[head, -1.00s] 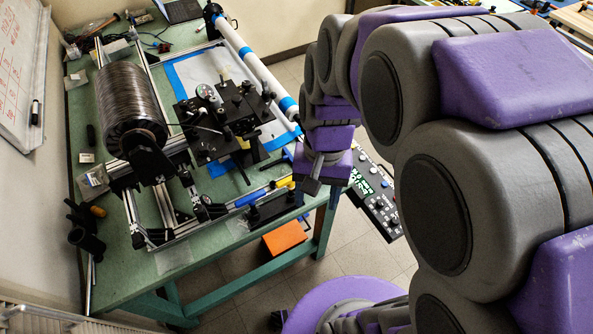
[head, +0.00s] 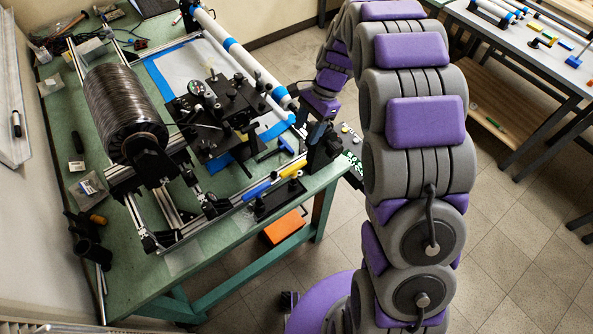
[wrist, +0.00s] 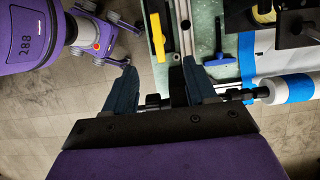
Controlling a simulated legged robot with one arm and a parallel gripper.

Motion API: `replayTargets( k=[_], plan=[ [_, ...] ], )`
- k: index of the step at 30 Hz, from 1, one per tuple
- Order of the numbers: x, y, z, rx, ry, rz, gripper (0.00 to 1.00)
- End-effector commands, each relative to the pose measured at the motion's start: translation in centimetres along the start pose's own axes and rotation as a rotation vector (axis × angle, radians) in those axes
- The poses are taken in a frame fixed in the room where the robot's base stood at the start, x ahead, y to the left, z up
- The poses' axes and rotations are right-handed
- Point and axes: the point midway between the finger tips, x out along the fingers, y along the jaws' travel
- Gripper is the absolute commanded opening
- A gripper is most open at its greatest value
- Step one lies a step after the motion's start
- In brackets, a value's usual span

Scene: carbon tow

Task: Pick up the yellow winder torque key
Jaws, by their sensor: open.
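The yellow key (head: 293,169) lies at the front right edge of the green bench in the head view, in line with a blue-handled piece (head: 257,191). In the wrist view the yellow key (wrist: 158,38) shows as a straight yellow bar ahead of my gripper (wrist: 160,64), between the lines of its two fingers. My gripper is open and nothing is between its fingers. In the head view my gripper (head: 321,145) is a dark shape at the bench corner, just right of the key. The exact gap between them is hard to judge.
A T-shaped tool (head: 280,148) lies just behind the key. The black winder head (head: 212,115), the dark spool (head: 127,108) and a white roller (head: 238,55) take up most of the bench (head: 125,280). An orange box (head: 284,227) is below.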

Motion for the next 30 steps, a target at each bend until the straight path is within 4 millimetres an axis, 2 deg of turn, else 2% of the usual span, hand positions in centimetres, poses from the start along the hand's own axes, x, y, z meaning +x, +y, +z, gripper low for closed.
replayTargets(
  k=[5, 18, 22, 30],
  plan=[
    [1.8, -0.1, -0.4, 0.007, -0.005, -0.003, 0.56],
    [10.6, -0.2, 0.1, 0.008, -0.001, 0.004, 0.56],
    [12.0, -0.2, 0.1, 0.007, -0.003, 0.003, 0.56],
    [13.1, -0.1, -0.1, 0.006, -0.003, -0.003, 0.56]
  ],
)
